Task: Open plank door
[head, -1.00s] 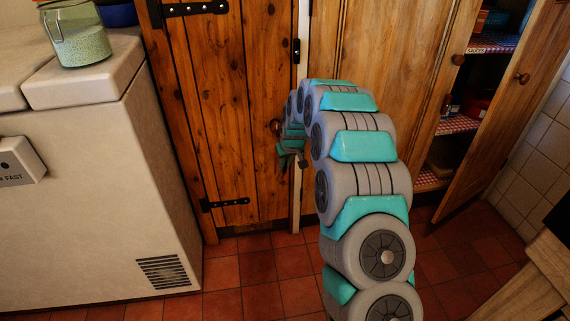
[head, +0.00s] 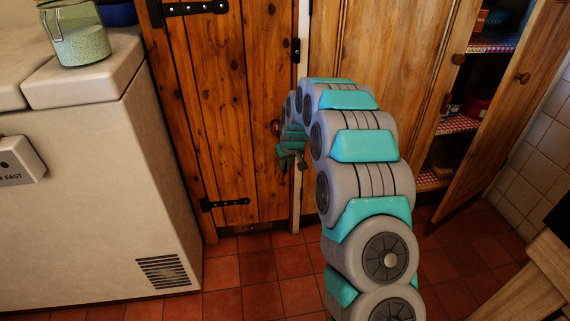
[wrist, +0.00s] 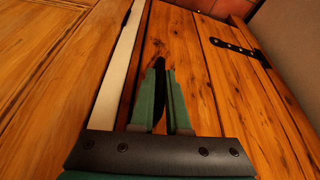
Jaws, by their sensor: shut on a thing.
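The plank door (head: 225,130) is made of brown vertical boards with black strap hinges on its left side. It stands in its frame and looks closed.
A white chest freezer (head: 110,190) stands left of the door, with a glass jar (head: 80,38) on top. A wooden cupboard (head: 400,50) is on the right, its right door (head: 510,110) open. Red tiled floor (head: 258,270) lies clear before the plank door.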

